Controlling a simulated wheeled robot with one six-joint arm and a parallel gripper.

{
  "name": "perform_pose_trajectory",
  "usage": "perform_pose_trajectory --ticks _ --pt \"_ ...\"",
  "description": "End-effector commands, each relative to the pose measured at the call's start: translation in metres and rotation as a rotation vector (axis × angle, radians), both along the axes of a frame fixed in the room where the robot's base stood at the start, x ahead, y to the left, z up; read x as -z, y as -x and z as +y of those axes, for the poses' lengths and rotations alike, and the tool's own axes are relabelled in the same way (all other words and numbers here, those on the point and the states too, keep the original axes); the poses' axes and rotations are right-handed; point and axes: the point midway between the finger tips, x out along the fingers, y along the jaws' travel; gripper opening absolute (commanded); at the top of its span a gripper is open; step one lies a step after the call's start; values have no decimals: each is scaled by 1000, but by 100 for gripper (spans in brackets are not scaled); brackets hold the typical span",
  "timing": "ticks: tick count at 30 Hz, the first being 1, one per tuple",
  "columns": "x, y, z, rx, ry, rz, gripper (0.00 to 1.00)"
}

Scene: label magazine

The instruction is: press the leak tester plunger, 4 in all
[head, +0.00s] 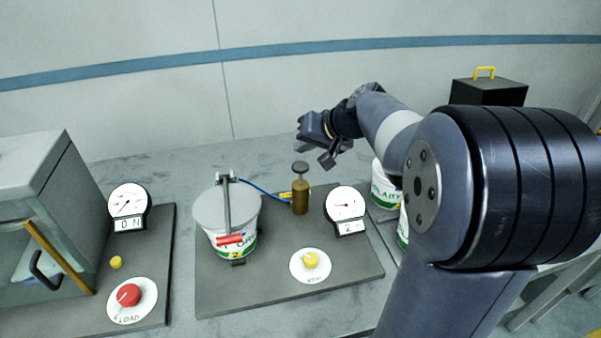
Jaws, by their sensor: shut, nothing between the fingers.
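The leak tester plunger (300,172) has a dark round knob on a short rod, standing up out of a brass cylinder (300,197). It stands at the back middle of a dark grey base plate (345,284). My gripper (318,147) is shut and empty. It is above and just right of the plunger knob, apart from it in the picture. A dial gauge (345,207) right of the plunger has a small window below it that seems to read 2. A white tub (240,246) with a grey lid sits left of the plunger under a red-handled clamp lever (229,240).
A white disc with a yellow knob (311,260) is in front of the plunger. A blue hose (262,189) runs from tub to plunger. More tubs (383,186) stand at right, partly behind my arm. At left are a glass-fronted cabinet (62,170), an "ON" gauge and a red knob (129,295).

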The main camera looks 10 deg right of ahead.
Motion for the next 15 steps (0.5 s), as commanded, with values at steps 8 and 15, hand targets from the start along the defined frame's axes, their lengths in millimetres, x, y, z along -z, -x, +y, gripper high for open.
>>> perform_pose_trajectory --ticks 8,15 --pt "23 0 0 0 1 -2 0" --pt "22 0 0 0 1 -2 0"
